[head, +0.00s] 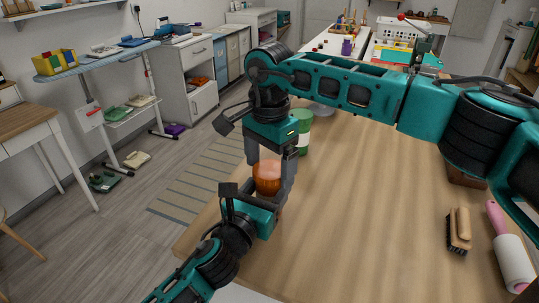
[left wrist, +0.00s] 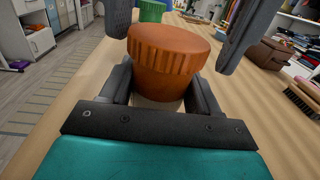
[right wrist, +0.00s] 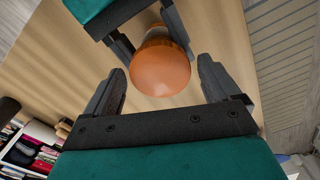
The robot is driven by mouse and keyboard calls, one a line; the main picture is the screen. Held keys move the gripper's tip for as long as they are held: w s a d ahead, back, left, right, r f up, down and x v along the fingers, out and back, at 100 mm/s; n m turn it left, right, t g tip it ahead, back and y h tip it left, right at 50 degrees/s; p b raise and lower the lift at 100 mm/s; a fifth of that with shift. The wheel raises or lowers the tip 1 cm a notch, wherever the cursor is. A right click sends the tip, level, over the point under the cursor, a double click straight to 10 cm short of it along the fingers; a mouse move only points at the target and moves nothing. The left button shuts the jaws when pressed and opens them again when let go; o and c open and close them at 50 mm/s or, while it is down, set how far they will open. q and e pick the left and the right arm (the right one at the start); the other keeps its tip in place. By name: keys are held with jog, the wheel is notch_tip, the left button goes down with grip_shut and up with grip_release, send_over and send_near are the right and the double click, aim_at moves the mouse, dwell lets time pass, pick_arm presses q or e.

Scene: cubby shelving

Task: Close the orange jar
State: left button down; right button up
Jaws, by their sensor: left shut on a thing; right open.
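The orange jar (left wrist: 165,85) stands upright on the wooden table, with a wide ribbed orange lid (left wrist: 168,45) on top. My left gripper (left wrist: 162,92) is shut around the jar's lower part, one finger on each side. The head view shows the lid (head: 267,178) between the grippers. My right gripper (right wrist: 162,85) is open, pointing down from above. Its fingers are on either side of the lid and apart from it in the right wrist view. I cannot tell how tightly the lid sits.
A green and white container (head: 303,132) stands on the table just behind my right gripper. A brush (head: 459,231) and a pink-handled roller (head: 511,255) lie at the right. The middle of the wooden table (head: 370,200) is clear. The table's left edge is close to the jar.

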jog(key=c, duration=1.1)
jog(key=m, duration=1)
jog(key=shift+m, duration=0.4)
jog(key=m, duration=0.5)
jog(key=shift+m, duration=0.3)
jog(key=m, duration=0.4)
jog(key=shift+m, duration=0.4)
jog(key=o, duration=1.3)
jog(key=shift+c, duration=0.2)
jog(key=shift+r, duration=0.1)
